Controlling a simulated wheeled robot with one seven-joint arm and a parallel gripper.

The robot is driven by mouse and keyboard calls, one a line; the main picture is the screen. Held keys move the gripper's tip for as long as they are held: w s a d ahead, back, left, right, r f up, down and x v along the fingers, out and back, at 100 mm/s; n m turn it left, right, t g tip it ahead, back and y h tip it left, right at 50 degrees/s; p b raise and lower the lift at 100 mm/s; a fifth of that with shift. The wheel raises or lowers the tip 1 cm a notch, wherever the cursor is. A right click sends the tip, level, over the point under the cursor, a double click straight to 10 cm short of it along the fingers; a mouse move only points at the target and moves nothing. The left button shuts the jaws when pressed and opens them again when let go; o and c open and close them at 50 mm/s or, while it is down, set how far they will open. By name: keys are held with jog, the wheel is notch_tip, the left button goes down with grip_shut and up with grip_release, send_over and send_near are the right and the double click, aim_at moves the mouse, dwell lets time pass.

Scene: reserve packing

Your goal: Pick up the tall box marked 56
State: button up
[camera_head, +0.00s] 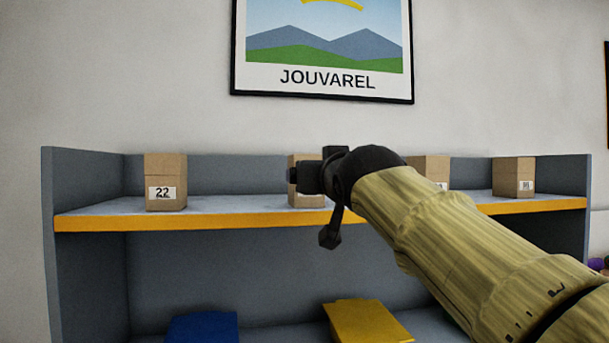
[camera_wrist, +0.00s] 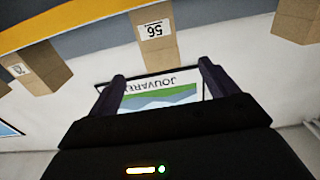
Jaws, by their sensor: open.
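The tall cardboard box marked 56 (camera_wrist: 152,38) shows upside down at the top middle of the wrist view, its white label facing me. In the head view, a brown box (camera_head: 307,201) stands on the upper shelf, partly hidden behind my gripper (camera_head: 312,178); its label is covered, but its place fits box 56. My gripper also shows in the wrist view (camera_wrist: 162,76), with its two dark fingers spread apart and nothing between them. Box 56 appears beyond the fingertips, apart from them.
The grey shelf unit has a yellow front edge (camera_head: 240,217). Box 22 (camera_head: 165,183) stands to the left. Two more boxes, one partly behind my arm (camera_head: 432,169) and one farther right (camera_head: 513,177), stand on the same shelf. Blue (camera_head: 203,328) and yellow (camera_head: 366,322) items lie below.

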jog(key=p, duration=0.4)
send_over(310, 208)
jog(key=shift+s+r, duration=0.15)
jog(key=shift+s, duration=0.2)
jog(key=shift+w+f, duration=0.2)
jog(key=shift+w, duration=0.1)
jog(key=shift+s, duration=0.1)
jog(key=shift+r, duration=0.1)
jog(key=shift+w+a+r+p, duration=0.1)
jog(key=shift+w+r+p, duration=0.05)
jog(key=shift+w+p, duration=0.6)
jog(key=w+p, duration=0.2)
jog(key=shift+w+a+p, duration=0.3)
jog(key=shift+w, duration=0.5)
